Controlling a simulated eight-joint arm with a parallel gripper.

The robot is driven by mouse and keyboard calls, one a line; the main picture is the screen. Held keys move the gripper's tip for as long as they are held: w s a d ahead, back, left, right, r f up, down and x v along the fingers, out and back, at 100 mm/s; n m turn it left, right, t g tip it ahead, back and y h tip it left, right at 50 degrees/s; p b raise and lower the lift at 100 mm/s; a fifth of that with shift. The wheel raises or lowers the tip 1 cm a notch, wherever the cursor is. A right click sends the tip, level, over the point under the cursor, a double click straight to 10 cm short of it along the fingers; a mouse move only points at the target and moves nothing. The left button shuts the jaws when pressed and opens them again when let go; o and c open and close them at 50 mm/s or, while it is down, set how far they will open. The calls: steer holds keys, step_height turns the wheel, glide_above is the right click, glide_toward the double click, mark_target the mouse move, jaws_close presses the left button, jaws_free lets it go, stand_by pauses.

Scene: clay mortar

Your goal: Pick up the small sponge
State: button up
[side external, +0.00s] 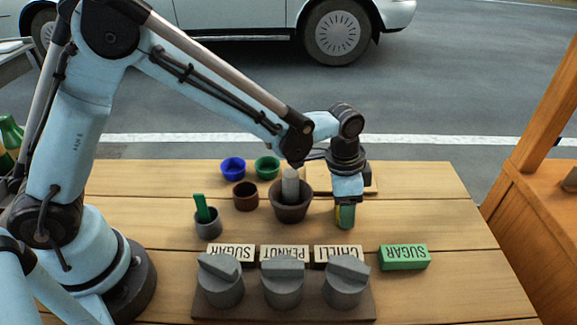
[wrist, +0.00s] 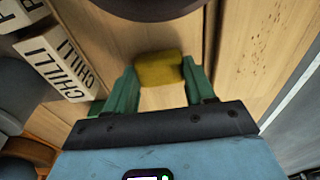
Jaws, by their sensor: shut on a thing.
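The small sponge (wrist: 159,68) is a yellow block between the two green fingers of my gripper (wrist: 160,82) in the wrist view. The fingers are shut on its sides. In the side view my gripper (side external: 345,214) points straight down, to the right of the dark mortar (side external: 291,212), low over the wooden table. Only a sliver of yellow shows by the fingers there, and the rest of the sponge is hidden. I cannot tell whether the sponge touches the table.
A grey pestle (side external: 290,186) stands in the mortar. Labelled blocks, including the CHILLI block (side external: 338,254) and a green SUGAR block (side external: 404,257), lie in front. The table's right side is clear.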

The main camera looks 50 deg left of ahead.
steer(key=shift+c, duration=0.4)
step_height(320, 180, up, 10)
stand_by(0.4)
